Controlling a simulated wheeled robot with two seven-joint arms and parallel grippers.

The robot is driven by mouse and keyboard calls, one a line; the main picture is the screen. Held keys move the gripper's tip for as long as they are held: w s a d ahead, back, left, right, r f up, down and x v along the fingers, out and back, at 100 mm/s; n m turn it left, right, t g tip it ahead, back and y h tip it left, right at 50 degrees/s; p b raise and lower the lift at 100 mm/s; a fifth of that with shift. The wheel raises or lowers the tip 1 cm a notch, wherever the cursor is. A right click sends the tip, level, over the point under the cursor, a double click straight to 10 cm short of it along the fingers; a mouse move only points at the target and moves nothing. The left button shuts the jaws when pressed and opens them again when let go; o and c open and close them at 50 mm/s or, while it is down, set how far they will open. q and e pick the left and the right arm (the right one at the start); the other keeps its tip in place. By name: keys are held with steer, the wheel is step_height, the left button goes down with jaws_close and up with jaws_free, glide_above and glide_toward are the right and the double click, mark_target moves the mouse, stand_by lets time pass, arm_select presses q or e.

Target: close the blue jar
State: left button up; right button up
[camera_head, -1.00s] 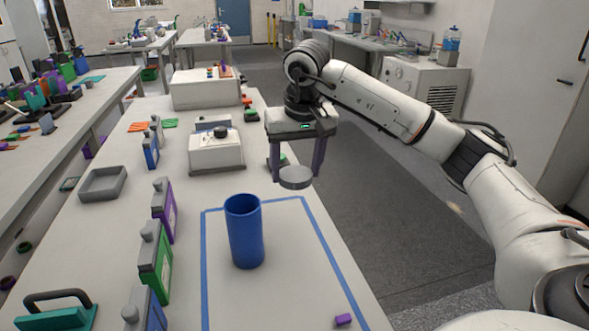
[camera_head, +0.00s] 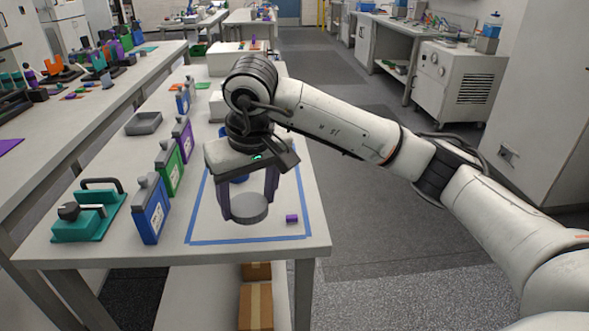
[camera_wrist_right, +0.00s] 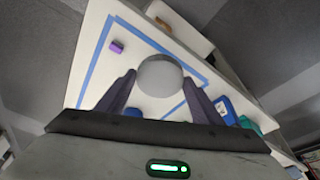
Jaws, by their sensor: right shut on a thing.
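My right gripper (camera_head: 249,203) is shut on a round grey lid (camera_head: 249,211), which hangs level between its two purple fingers. The lid also shows between the fingertips in the right wrist view (camera_wrist_right: 160,77). The blue jar (camera_head: 240,179) is mostly hidden behind my right gripper in the head view; only a small blue patch shows between the fingers. My left gripper is not in view.
Blue tape (camera_head: 196,210) outlines a bench area holding a small purple block (camera_head: 292,218).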

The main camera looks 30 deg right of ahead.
steer(key=s+a+f+n+y, duration=0.1)
steer(key=s+a+f+n, duration=0.4)
steer(key=s+a, duration=0.6)
steer(key=s+d+f+m, duration=0.1)
steer(key=s+d+f, duration=0.2)
steer(key=d, duration=0.7)
steer(key=shift+s+d, duration=0.25)
steer(key=shift+s, duration=0.25)
steer(key=shift+a+f, duration=0.1)
